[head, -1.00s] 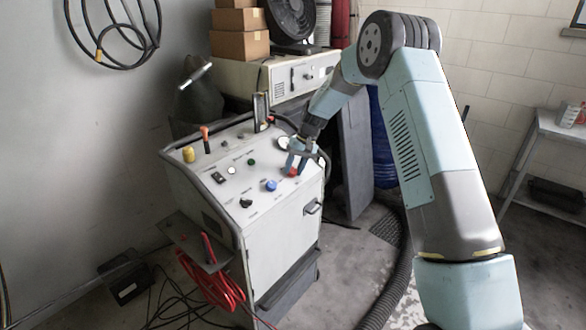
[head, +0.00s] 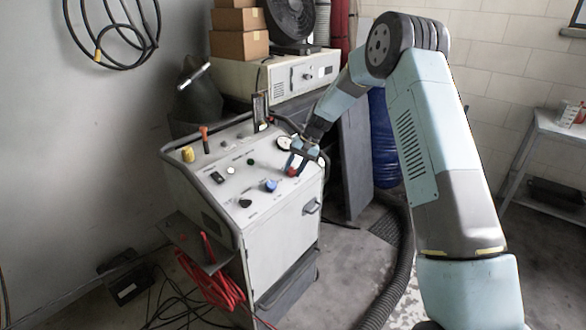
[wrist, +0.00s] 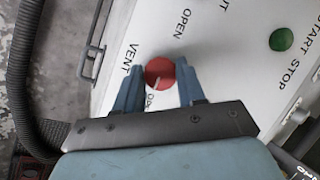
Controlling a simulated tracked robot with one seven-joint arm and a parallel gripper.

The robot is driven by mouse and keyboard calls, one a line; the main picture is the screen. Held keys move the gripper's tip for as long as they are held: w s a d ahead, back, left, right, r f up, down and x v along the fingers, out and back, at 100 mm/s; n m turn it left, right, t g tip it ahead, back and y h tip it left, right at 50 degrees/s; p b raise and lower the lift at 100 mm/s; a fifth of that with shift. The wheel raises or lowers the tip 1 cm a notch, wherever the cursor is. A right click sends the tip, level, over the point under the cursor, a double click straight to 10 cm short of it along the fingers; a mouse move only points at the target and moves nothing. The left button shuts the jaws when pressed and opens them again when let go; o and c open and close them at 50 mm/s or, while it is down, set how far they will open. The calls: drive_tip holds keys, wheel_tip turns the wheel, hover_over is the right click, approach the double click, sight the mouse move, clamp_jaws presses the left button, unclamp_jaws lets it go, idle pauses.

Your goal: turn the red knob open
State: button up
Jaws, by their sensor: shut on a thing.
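The red knob (head: 292,171) sits near the right edge of the white sloped panel (head: 226,188) on the cabinet. In the wrist view the red knob (wrist: 160,73) is round, with a pale pointer line running down toward the letters "OP". The words "VENT" and "OPEN" are printed around it. My gripper (head: 296,166) reaches down to the panel from the upper right. In the wrist view its two blue fingers (wrist: 158,84) stand on either side of the knob, shut on it. The knob's lower side is partly hidden in the head view.
A blue knob (head: 271,186), a black knob (head: 245,203), a yellow knob (head: 188,154) and an orange-topped lever (head: 204,138) stand on the same panel. A green button (wrist: 282,39) is right of the red knob in the wrist view. A dark hose (head: 399,265) lies on the floor.

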drive_tip(key=o, duration=1)
drive_tip(key=shift+w, duration=0.1)
drive_tip(key=shift+o, duration=0.2)
drive_tip(key=shift+d, duration=0.1)
drive_tip(key=v, duration=1.3)
drive_tip(key=shift+r, duration=0.3)
drive_tip(key=shift+d, duration=0.1)
